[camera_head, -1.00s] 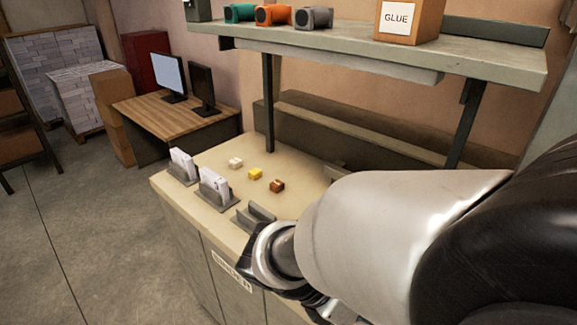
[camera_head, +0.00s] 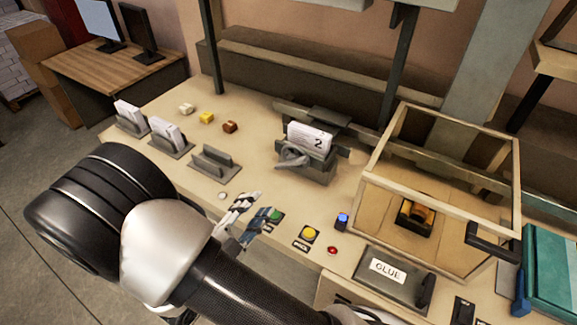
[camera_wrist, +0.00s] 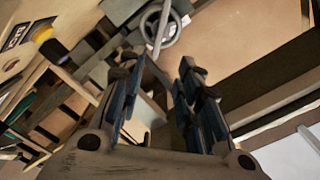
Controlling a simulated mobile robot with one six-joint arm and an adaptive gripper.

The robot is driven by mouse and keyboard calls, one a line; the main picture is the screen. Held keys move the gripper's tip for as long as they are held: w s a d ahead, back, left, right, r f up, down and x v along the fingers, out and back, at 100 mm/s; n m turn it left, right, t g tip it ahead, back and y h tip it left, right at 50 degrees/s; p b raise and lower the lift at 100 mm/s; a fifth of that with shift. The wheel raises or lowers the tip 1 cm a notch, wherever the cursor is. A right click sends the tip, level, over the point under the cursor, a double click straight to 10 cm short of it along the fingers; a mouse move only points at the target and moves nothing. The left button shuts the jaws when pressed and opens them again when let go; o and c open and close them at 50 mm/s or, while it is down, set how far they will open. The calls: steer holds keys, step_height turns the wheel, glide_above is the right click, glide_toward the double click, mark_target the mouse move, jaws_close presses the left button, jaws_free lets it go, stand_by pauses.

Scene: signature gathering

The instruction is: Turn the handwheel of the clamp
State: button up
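The clamp (camera_head: 318,172) stands on the bench with a white paper block (camera_head: 309,138) marked "2" upright in it. Its grey handwheel (camera_head: 292,155) is on the front left side. In the wrist view the handwheel (camera_wrist: 171,40) shows as a ring with spokes at the top, beyond the fingertips. My gripper (camera_head: 247,217) is in front of the clamp, lower left of the wheel, over the bench's front part. In the wrist view my gripper (camera_wrist: 160,72) is open, with nothing between its two fingers. It appears apart from the wheel.
Two holders with papers (camera_head: 167,137) and an empty holder (camera_head: 214,163) stand left of the clamp. Buttons, including a yellow one (camera_head: 310,233), line the front edge. A framed clear box (camera_head: 440,205) and a "GLUE" box (camera_head: 391,277) stand to the right.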

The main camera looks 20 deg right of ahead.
mark_target(292, 164)
steer(key=b+x, duration=0.2)
steer(key=x, duration=1.4)
steer(key=shift+s, duration=0.1)
steer(key=shift+c, duration=0.4)
jaws_close()
